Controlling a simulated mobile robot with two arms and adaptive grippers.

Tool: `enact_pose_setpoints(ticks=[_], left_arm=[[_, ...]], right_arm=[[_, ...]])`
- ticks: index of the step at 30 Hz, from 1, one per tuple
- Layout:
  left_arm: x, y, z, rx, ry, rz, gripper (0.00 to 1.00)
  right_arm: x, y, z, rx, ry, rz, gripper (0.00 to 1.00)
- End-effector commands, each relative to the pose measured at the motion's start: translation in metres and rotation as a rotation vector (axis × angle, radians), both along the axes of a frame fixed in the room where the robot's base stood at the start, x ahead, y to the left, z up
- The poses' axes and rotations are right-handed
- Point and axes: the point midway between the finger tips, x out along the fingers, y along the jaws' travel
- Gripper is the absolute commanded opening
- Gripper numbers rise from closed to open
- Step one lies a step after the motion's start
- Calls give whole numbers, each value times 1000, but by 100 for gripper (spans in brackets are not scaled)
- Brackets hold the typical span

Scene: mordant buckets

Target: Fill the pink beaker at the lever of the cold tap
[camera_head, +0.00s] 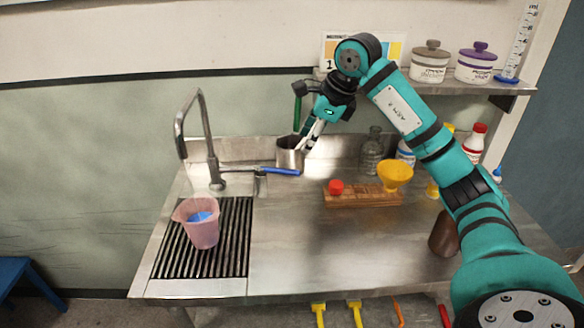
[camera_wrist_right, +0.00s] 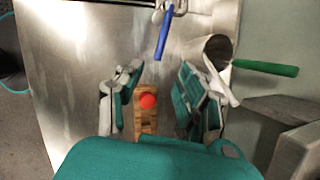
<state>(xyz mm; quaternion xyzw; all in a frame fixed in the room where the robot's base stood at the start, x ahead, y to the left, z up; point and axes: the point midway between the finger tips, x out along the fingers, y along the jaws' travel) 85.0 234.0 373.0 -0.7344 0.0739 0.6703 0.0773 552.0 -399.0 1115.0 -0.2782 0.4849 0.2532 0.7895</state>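The pink beaker (camera_head: 202,231) stands upright on the slatted drain grate, below the tap spout; blue shows inside it. The grey tap (camera_head: 209,140) rises behind the grate. Its blue lever (camera_head: 280,171) sticks out to the right and also shows in the right wrist view (camera_wrist_right: 164,35). I cannot make out a stream from the spout. My right gripper (camera_head: 312,140) is above and right of the lever, beside the metal pot; in its wrist view (camera_wrist_right: 160,98) the fingers are wide apart with nothing held. My left gripper is not in view.
A metal pot (camera_head: 289,155) with an upright green handle (camera_head: 297,113) stands behind the lever. A wooden rack (camera_head: 360,200) with a red cap (camera_head: 336,187) and yellow funnel (camera_head: 395,174) is to the right. The drain grate (camera_head: 165,262) and front middle counter are mostly clear.

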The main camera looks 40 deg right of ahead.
Motion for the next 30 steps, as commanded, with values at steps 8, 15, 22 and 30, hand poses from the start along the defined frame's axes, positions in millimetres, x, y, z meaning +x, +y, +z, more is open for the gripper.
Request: enact_pose_setpoints(ticks=[8, 15, 22, 30], left_arm=[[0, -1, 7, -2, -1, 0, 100], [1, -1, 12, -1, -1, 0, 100], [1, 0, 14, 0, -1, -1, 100], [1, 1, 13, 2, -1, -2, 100]], right_arm=[[24, 9, -56, 2, 4, 0, 38], [41, 13, -91, 2, 1, 0, 38], [46, 15, -104, -1, -1, 1, 38], [46, 15, -104, -1, -1, 1, 34]])
